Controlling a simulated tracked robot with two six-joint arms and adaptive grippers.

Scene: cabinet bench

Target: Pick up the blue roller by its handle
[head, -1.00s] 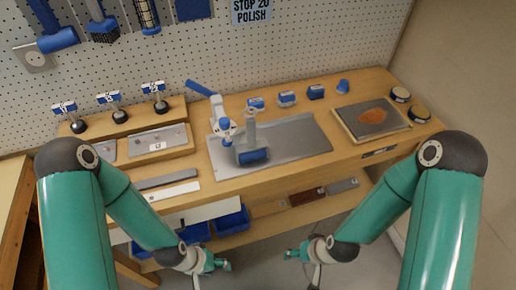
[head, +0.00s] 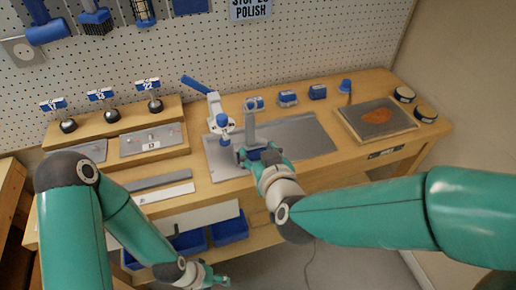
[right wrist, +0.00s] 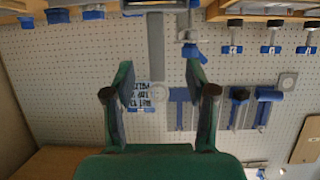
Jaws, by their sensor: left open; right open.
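The blue roller stands on a metal plate (head: 308,137) on the bench, its grey handle (head: 251,124) pointing up. Its blue drum is mostly hidden behind my right gripper (head: 264,157), which is just in front of it. In the right wrist view, which looks upside down, my right gripper (right wrist: 166,85) has its fingers spread. The grey handle (right wrist: 156,45) shows between and beyond them, and I see no contact. My left gripper (head: 214,279) is low, in front of the bench, open and away from the roller.
A white clamp with a blue lever (head: 214,108) stands close left of the roller. Several small blue blocks (head: 288,98) line the back. A framed board with an orange patch (head: 376,118) lies at right. Blue bins (head: 228,228) sit below the bench top.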

